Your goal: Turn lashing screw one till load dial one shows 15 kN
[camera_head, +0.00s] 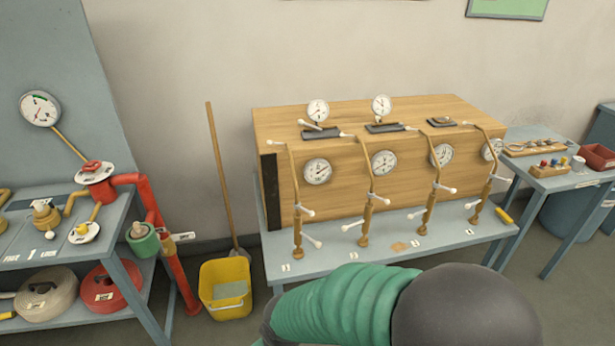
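Several brass lashing screws with white handles stand in a row on a grey-blue table, in front of a wooden crate (410,115). The leftmost screw (297,225) has a label at its foot, too small to read surely; it may be screw one. Round white load dials sit on the crate's front face. The leftmost dial (317,171) is just right of that screw's upper rod; its needle and scale are too small to read. A green and dark grey part of my arm crosses the bottom middle, below the table. Neither gripper is in view.
A yellow bucket (225,288) and a broom (219,170) stand left of the table. Farther left is a bench with red pipework (172,255) and coiled hoses. At right, another table holds a red bin (598,157).

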